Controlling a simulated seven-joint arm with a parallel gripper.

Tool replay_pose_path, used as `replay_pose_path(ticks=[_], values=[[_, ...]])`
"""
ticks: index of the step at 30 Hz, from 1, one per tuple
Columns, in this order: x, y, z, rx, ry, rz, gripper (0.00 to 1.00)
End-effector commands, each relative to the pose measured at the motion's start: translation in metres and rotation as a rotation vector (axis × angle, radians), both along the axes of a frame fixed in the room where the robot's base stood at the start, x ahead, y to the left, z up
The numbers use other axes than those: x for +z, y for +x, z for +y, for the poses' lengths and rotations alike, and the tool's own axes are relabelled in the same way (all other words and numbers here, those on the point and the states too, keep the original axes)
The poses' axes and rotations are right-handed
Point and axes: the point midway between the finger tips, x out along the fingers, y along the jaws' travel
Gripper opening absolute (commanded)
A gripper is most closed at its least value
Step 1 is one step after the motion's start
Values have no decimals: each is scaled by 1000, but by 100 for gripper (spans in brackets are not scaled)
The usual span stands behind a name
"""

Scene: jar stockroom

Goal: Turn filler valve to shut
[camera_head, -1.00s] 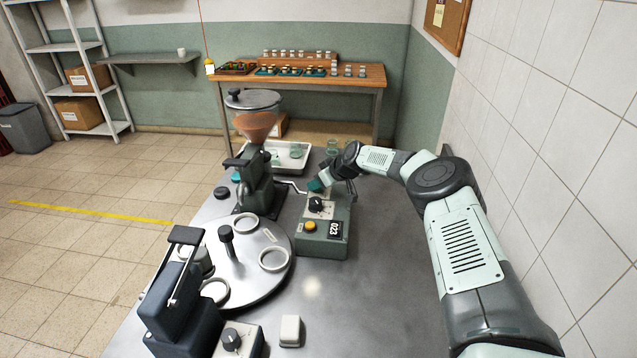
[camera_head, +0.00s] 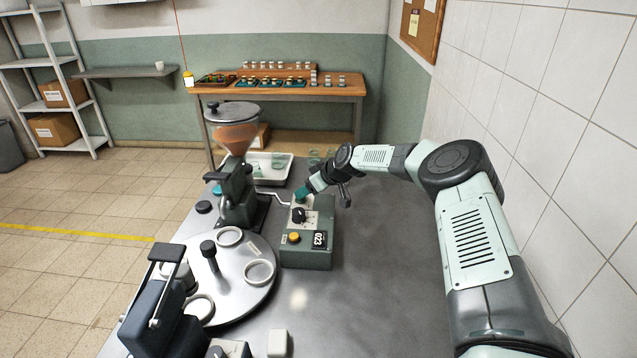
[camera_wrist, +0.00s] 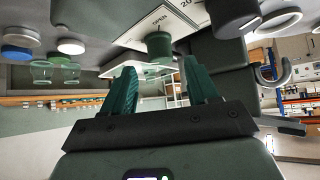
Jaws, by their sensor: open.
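A green valve knob (camera_wrist: 160,47) shows in the wrist view in front of my gripper (camera_wrist: 160,88), beside a white plate marked OPEN. My two green fingers are apart, one on each side of the knob's line, with nothing gripped between them. The fingertips look short of the knob; contact cannot be told. In the head view my gripper (camera_head: 306,190) is over the far end of a grey-green control box (camera_head: 308,255). There the green of knob and fingers blends together. The filler (camera_head: 237,190), with its hopper of orange-brown contents, stands left of the box.
A black dial (camera_head: 298,215), a yellow button (camera_head: 293,237) and a counter (camera_head: 319,239) are on the box. A turntable (camera_head: 235,290) with white rings lies at front left. A white tray (camera_head: 258,184) with glass jars is behind. The tabletop right of the box is clear.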

Motion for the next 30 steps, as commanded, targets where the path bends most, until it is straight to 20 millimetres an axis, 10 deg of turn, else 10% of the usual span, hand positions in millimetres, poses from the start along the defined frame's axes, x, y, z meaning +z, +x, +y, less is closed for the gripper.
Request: replay_pose_path(ticks=[12,24,30], values=[[42,-24,-36,0,-1,1,59],[46,-26,-36,3,-6,0,59],[89,-52,-26,42,-102,19,59]])
